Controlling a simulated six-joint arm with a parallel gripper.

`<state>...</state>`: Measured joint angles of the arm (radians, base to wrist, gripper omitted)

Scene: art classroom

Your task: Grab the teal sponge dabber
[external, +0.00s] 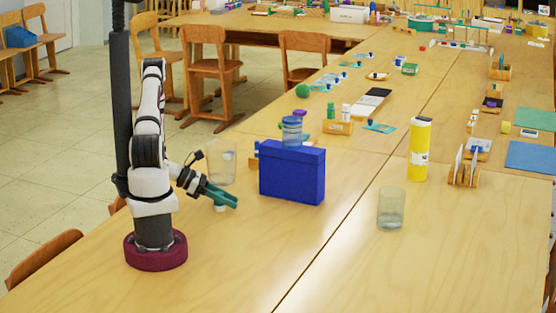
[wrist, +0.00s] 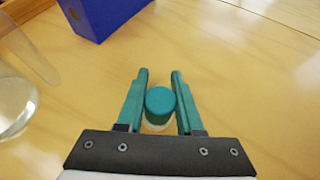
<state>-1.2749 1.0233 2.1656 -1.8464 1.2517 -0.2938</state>
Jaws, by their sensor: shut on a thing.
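The teal sponge dabber (wrist: 160,101) stands between the two teal fingers of my gripper (wrist: 159,76) in the wrist view. It has a round teal top and a white lower part. My gripper is shut on it, with the fingertips reaching past it. In the external view my gripper (external: 236,203) is low over the table, to the left of the blue box. There the fingers hide most of the dabber, and only its white lower part (external: 220,208) shows beneath them, at or close to the tabletop.
A blue box (external: 292,174) with a blue-lidded jar (external: 291,132) on top stands right of my gripper. A clear glass (external: 222,168) stands just behind it. Another glass (external: 391,208) and a yellow cylinder (external: 419,149) are farther right. The front table is clear.

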